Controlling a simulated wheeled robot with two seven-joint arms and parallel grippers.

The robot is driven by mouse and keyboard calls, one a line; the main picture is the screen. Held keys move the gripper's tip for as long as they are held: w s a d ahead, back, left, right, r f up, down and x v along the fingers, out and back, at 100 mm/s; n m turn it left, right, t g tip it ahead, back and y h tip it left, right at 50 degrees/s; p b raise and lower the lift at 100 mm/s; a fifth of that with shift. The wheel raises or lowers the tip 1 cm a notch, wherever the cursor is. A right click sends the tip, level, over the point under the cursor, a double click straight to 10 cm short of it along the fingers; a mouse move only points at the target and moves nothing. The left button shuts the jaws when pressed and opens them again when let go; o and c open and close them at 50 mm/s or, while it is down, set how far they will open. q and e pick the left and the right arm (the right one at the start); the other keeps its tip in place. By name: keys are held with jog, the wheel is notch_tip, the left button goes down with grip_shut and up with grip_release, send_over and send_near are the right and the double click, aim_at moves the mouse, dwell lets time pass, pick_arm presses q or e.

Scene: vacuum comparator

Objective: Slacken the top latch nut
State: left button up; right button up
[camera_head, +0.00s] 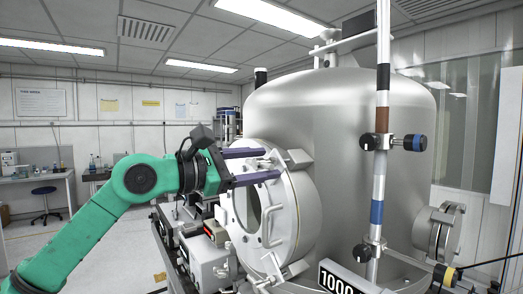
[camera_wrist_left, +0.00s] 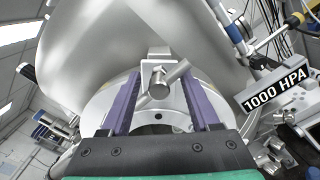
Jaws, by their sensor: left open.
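The top latch nut (camera_wrist_left: 159,86) is a metal knob with a slanted cross bar, at the top of the round chamber door (camera_head: 304,215). My left gripper (camera_head: 272,164) has two long purple fingers, which are spread apart at the top of the door. In the left wrist view, the fingers (camera_wrist_left: 162,104) lie either side of the nut, with gaps visible and nothing clamped. In the head view, the fingers partly hide the nut. A metal latch block (camera_head: 299,158) sits just behind it on the door rim. My right gripper is not in view.
The large steel vacuum chamber (camera_head: 340,130) stands behind the door. A striped vertical pole (camera_head: 379,185) with clamps rises at the right, near the 1000 HPA sign (camera_head: 341,279). Instruments (camera_head: 205,255) stand below the door at left. Open floor lies further left.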

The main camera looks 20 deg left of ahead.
pick_arm(q)
jog(key=shift+w+d, duration=0.15)
jog(key=shift+w, duration=0.1)
jog(key=shift+s, duration=0.1)
jog(key=c, duration=0.3)
grip_shut()
jog(key=shift+f+n, duration=0.1)
jog(key=shift+n, duration=0.9)
jog(key=n, duration=1)
jog(key=shift+r, duration=0.25)
